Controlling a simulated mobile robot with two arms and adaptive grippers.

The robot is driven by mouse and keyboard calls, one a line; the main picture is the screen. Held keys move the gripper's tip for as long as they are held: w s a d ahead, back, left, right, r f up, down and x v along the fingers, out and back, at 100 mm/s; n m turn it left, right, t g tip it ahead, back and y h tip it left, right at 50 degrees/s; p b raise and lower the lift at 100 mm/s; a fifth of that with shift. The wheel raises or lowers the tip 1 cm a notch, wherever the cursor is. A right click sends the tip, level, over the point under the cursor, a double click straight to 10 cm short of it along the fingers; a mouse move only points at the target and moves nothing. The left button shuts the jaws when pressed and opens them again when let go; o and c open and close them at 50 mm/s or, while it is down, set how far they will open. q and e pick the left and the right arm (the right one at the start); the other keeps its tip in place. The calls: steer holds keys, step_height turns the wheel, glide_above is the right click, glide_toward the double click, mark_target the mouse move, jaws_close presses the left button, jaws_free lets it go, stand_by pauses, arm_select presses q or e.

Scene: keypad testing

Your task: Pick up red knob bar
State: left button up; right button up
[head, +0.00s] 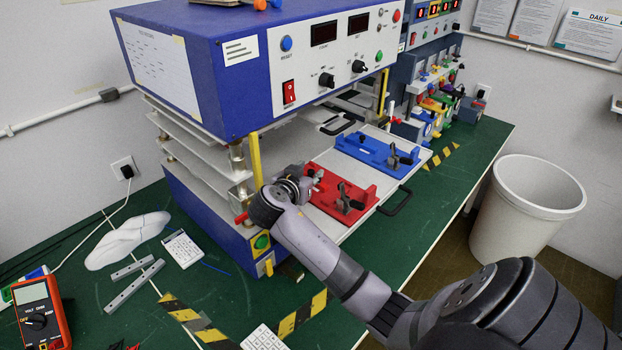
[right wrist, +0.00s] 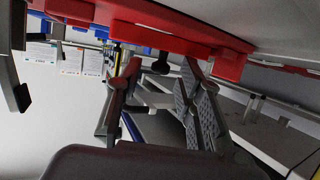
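A red fixture block (head: 325,190) with dark metal clamps lies on the pulled-out light tray (head: 372,205) of the blue press. It best fits the red knob bar. In the right wrist view the red block (right wrist: 165,28) crosses the top, with a dark knob (right wrist: 160,66) below it. My right gripper (head: 308,178) is at the left end of the red block. In the right wrist view its fingers (right wrist: 158,95) stand apart, with the dark knob seen between them; I cannot tell whether they touch it. A small red knob (head: 241,218) shows left of the gripper. My left gripper is not in view.
The blue press (head: 225,75) rises behind the gripper, with a yellow post (head: 255,160) close by. A blue fixture (head: 370,150) lies farther back on the tray. A dark tray handle (head: 396,203) juts right. A multimeter (head: 40,312) and white bin (head: 525,210) stand clear.

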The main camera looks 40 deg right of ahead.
jaws_close()
stand_by(0.4)
